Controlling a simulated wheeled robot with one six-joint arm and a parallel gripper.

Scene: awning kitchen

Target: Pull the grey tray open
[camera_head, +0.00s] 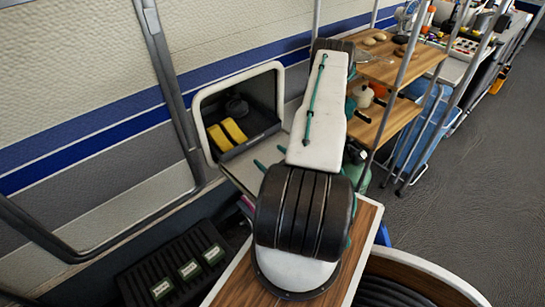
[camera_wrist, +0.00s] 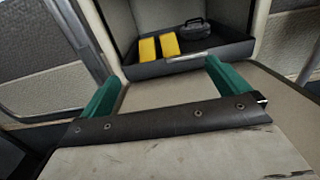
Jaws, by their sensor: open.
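The dark grey tray (camera_head: 256,142) sits inside a white-framed opening in the wall, left of my arm. In the wrist view its front wall (camera_wrist: 150,70) faces me, with a small light handle strip (camera_wrist: 190,57) on it. It holds two yellow blocks (camera_head: 234,131) and a dark rounded object (camera_head: 237,107). My gripper (camera_head: 270,157) is in front of the tray, its green fingers wide apart. In the wrist view the open gripper (camera_wrist: 163,70) points at the tray's front with nothing between its fingers. I cannot tell whether a finger touches the tray.
A pale flat panel (camera_wrist: 155,94) extends from the opening, below the fingers. The opening's white frame (camera_head: 200,125) borders the tray closely. A wooden shelf rack (camera_head: 385,65) stands right of my arm. A black crate (camera_head: 180,266) lies low at left. Grey floor (camera_head: 470,200) is clear at right.

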